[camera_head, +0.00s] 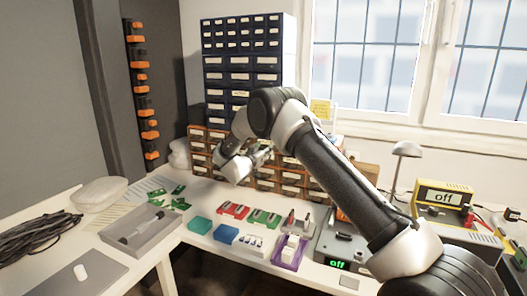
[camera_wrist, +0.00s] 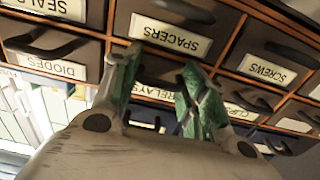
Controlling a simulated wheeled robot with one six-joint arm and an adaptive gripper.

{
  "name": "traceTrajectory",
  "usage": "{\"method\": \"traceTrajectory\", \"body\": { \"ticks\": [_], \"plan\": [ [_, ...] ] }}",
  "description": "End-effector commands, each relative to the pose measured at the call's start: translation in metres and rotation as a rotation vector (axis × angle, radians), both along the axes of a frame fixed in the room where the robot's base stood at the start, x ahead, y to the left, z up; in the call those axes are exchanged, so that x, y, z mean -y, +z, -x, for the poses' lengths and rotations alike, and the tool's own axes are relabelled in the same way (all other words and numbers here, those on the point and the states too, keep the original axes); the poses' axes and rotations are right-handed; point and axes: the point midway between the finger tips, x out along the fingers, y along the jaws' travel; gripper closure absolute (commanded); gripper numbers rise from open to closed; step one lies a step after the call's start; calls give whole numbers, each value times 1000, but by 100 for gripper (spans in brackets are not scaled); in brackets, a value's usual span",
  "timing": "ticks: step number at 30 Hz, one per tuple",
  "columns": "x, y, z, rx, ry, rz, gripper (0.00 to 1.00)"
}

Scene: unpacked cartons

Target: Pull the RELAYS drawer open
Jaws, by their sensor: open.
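The RELAYS drawer (camera_wrist: 152,92) is in an orange-framed cabinet. In the wrist view its white label and dark handle show between my gripper's fingers, and part of its front is hidden by them. The drawer looks closed. My gripper (camera_wrist: 160,68) has green-padded fingers spread apart, one on each side of the handle. I cannot tell whether they touch it. In the head view my gripper (camera_head: 262,155) is at the cabinet front (camera_head: 266,186), mostly hidden by my arm, and the RELAYS label cannot be read there.
A dark blue drawer cabinet (camera_head: 240,48) stands above. Trays, boxes and a purple holder (camera_head: 291,252) occupy the bench in front.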

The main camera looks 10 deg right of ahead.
Motion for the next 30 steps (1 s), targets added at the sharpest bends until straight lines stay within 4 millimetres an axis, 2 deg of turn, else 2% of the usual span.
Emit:
{"method": "traceTrajectory", "body": {
  "ticks": [1, 5, 6, 17, 20, 30],
  "plan": [
    [0, 0, 0, 0, 1, 0, 75],
    [1, 0, 0, 0, 0, 0, 98],
    [1, 0, 0, 0, 0, 0, 100],
    [-1, -1, 2, -2, 1, 0, 100],
    [-11, -1, 14, -4, 2, 0, 100],
    [-61, -1, 83, -4, 3, -1, 100]
  ]
}}
